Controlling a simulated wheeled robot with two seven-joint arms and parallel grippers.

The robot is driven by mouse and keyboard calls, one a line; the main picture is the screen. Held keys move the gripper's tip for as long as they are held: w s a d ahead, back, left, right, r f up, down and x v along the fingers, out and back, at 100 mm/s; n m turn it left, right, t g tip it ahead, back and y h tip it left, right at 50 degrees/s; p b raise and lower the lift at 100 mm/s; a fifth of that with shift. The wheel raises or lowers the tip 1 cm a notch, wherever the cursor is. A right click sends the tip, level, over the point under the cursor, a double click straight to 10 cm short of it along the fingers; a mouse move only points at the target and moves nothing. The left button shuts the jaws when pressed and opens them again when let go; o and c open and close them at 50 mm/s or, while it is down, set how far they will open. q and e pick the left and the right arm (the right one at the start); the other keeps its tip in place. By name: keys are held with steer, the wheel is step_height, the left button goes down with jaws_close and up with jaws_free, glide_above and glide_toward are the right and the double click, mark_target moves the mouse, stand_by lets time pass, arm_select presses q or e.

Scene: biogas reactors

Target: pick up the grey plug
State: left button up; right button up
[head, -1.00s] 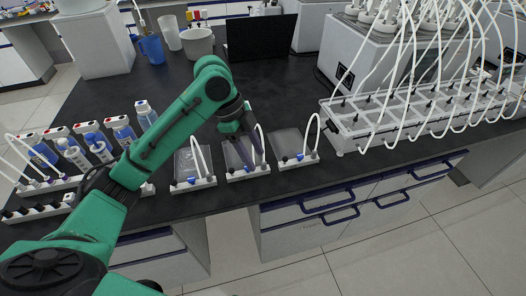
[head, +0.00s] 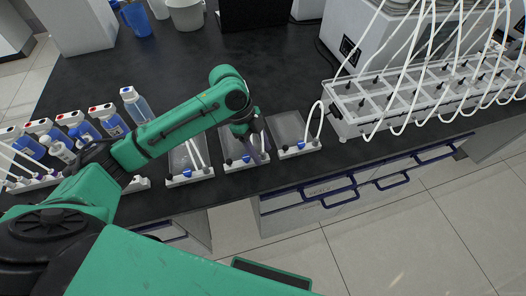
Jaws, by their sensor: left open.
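Three bags (head: 190,154) lie on the dark bench, each with a white bar along its front edge. Small dark and blue plugs sit on these bars, such as a dark one (head: 228,162) on the middle bar. They are too small for me to tell which is the grey plug. My left gripper (head: 259,150) points down over the right part of the middle bag and its bar. Its jaws are open, and I see nothing held. The gripper and wrist hide part of that bag. My right gripper is not in view.
A white reactor rack (head: 400,100) with many tubes stands at the right. Bare bench (head: 120,75) lies behind, and drawers with blue handles (head: 325,190) are below the front edge.

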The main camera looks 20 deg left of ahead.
arm_select(q)
steer(key=shift+d+f, duration=0.1)
steer(key=shift+f, duration=0.05)
steer(key=shift+c, duration=1.3)
jaws_close()
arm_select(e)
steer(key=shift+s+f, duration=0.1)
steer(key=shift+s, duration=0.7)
arm_select(q)
step_height(320, 180, up, 20)
steer(key=shift+b, duration=0.35)
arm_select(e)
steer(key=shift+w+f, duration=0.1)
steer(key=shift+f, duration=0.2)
arm_select(q)
steer(key=shift+r+p, duration=1.5)
steer(key=shift+p, duration=0.7)
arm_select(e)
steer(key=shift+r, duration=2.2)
